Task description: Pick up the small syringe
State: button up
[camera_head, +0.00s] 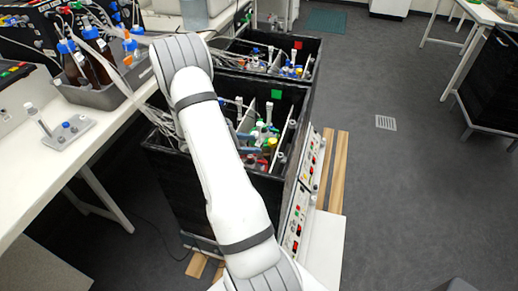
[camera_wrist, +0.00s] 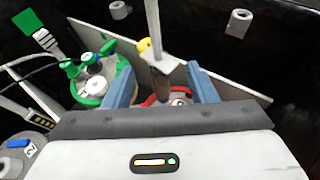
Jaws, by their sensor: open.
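A syringe-like part (camera_wrist: 159,62) stands upright in the wrist view, with a thin pale rod, a grey flange and a darker barrel below. My gripper (camera_wrist: 162,72) is open, with one blue finger on each side of this part and visible gaps to both. The barrel's lower end is hidden behind my gripper body. In the head view my gripper is mostly hidden by my arm, inside the near black box (camera_head: 222,85). Slender white-topped upright parts (camera_head: 239,104) and (camera_head: 268,111) stand in that box; I cannot tell which is between the fingers.
Green-ringed vessel lids (camera_wrist: 95,82) and a red-ringed lid (camera_wrist: 178,98) are close to the fingers. A grey divider plate (camera_wrist: 235,85) stands behind them. A second black box (camera_head: 312,58) adjoins. A holder (camera_head: 60,132) with an upright syringe-like piece is on the left bench.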

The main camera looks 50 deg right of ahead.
aim_at(256, 144)
jog(key=shift+x, duration=1.95)
jog(key=c, duration=1)
